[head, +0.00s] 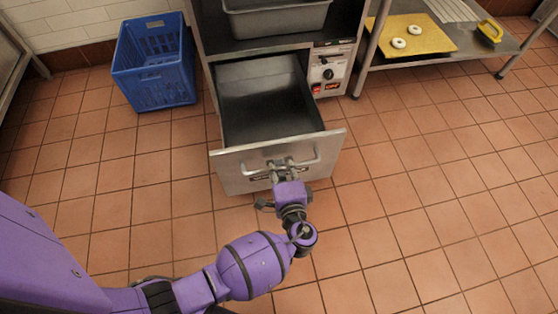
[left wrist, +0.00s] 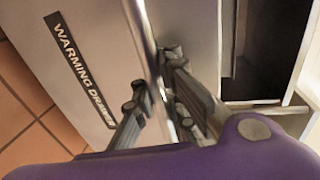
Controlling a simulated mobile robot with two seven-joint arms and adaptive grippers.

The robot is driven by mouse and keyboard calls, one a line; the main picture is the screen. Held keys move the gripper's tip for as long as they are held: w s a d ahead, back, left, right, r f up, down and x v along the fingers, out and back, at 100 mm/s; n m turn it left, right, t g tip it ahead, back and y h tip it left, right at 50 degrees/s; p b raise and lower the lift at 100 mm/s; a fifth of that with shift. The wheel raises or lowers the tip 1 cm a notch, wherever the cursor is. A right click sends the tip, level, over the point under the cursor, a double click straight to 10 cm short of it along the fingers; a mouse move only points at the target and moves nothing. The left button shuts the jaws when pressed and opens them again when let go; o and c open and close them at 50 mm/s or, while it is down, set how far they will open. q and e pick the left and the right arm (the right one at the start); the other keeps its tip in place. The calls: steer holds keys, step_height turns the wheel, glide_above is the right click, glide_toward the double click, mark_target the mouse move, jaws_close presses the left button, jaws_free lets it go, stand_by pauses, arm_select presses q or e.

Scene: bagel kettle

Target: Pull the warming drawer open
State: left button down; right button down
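The warming drawer (head: 235,174) is pulled well out of its cabinet, and its dark inside looks empty from above. Its metal handle (head: 316,160) runs across the front panel. My left gripper (head: 284,167) is at the middle of this handle. In the left wrist view, the front with the "WARMING DRAWER" label (left wrist: 78,68) is close, and the handle bar (left wrist: 151,50) passes between the fingers of my left gripper (left wrist: 158,86), which are closed around it. My right gripper is in neither view.
A control panel (head: 329,72) with a knob is on the cabinet right of the drawer. A blue crate (head: 155,80) stands on the floor to the left. A low metal table (head: 475,45) with a yellow board stands right. The tiled floor before the drawer is otherwise clear.

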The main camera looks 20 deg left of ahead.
arm_select(q)
steer(key=shift+w+r, duration=0.15)
steer(key=shift+r, duration=0.15)
